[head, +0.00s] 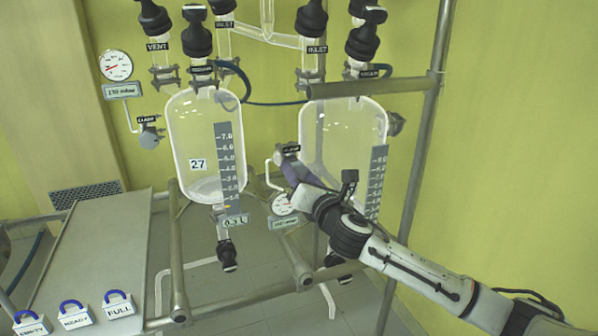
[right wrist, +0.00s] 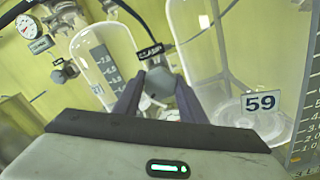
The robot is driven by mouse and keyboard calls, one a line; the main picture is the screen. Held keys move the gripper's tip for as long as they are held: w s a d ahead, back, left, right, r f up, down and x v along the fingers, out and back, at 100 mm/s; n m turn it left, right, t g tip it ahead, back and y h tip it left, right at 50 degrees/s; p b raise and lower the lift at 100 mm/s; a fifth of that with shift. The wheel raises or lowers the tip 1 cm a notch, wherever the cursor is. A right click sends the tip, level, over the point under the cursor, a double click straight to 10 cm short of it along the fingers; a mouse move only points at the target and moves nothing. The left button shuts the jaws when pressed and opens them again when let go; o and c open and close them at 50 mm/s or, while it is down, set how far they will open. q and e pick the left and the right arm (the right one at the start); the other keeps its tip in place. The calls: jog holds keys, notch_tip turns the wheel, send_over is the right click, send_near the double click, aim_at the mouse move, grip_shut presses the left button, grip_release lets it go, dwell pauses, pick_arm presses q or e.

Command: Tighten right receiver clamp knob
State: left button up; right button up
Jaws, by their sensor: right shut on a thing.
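The right receiver (head: 345,135) is a clear glass vessel, marked 59 in the right wrist view (right wrist: 250,70). Its grey clamp knob (right wrist: 158,82), under a black clamp label (right wrist: 150,51), sits on the receiver's left side. My right gripper (right wrist: 155,90) is shut on this knob, with one dark finger on each side. In the head view my right gripper (head: 285,163) reaches in from the right, in front of the right receiver, and mostly covers the knob. How tight the knob is cannot be told. My left gripper is not in view.
The left receiver (head: 205,150), marked 27, hangs beside it with its own clamp knob (head: 149,141). A small round gauge (head: 284,203) is just below my right gripper. Metal frame posts (head: 415,150) stand at right. A grey table (head: 95,250) with several tags is at lower left.

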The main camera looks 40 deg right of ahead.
jog(key=m+p, duration=0.1)
jog(key=m, duration=1.4)
jog(key=shift+f+m+p, duration=0.1)
jog(key=shift+m+p, duration=0.2)
jog(key=shift+p, duration=0.1)
jog(key=m, duration=1)
jog(key=shift+m, duration=0.4)
jog(key=m, duration=0.5)
jog(key=shift+a, duration=0.1)
jog(key=m, duration=0.5)
jog(key=shift+m, duration=0.4)
jog(key=m, duration=0.4)
jog(key=shift+m, duration=0.3)
